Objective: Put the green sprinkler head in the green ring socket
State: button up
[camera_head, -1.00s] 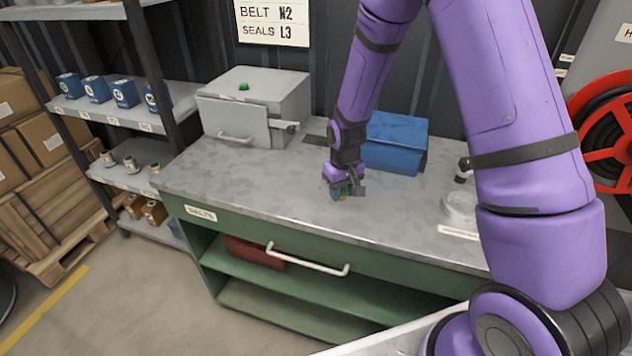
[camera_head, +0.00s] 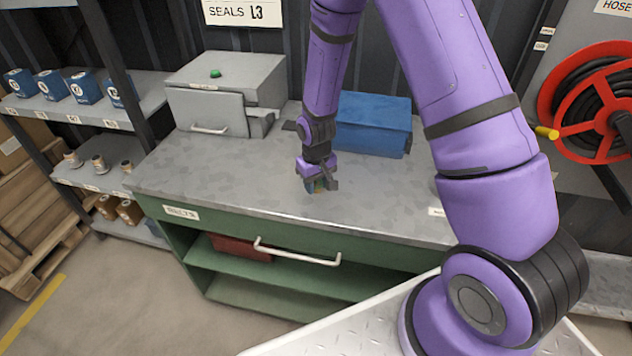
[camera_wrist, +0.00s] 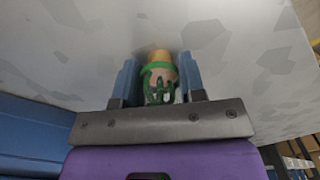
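The green sprinkler head (camera_wrist: 159,83) sits between the two blue fingers of my gripper (camera_wrist: 158,85) in the wrist view. It has a tan-orange end, a green band and green prongs toward the palm. The fingers are closed on its sides. In the head view my gripper (camera_head: 318,184) points down low over the grey bench top, and only a small bit of the head shows. I cannot tell whether it touches the bench.
The bench (camera_head: 230,180) has a grey box (camera_head: 240,85) at the back left and a blue box (camera_head: 375,124) behind my gripper. Its left and front top is clear. Shelves stand left; a red hose reel (camera_head: 598,105) hangs right.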

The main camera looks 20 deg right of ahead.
jog(key=o, duration=0.4)
jog(key=shift+o, duration=0.2)
notch_tip(320, 180, up, 13)
jog(key=shift+d, duration=0.1)
jog(key=s+d+r+t, duration=0.15)
jog(key=s+r, duration=0.25)
jog(key=r, duration=0.7)
jog(key=s+d+r+m+t, duration=0.1)
jog(key=s+r+t, duration=0.1)
jog(key=s+r, duration=0.6)
jog(key=s+d+r+t, duration=0.1)
jog(key=s+d+r, duration=0.1)
jog(key=s+r, duration=0.6)
jog(key=s, duration=0.6)
jog(key=shift+d+r+m+t, duration=0.25)
jog(key=shift+m+t, duration=0.1)
jog(key=shift+m, duration=0.05)
jog(key=shift+o, duration=0.4)
jog(key=shift+s, duration=0.2)
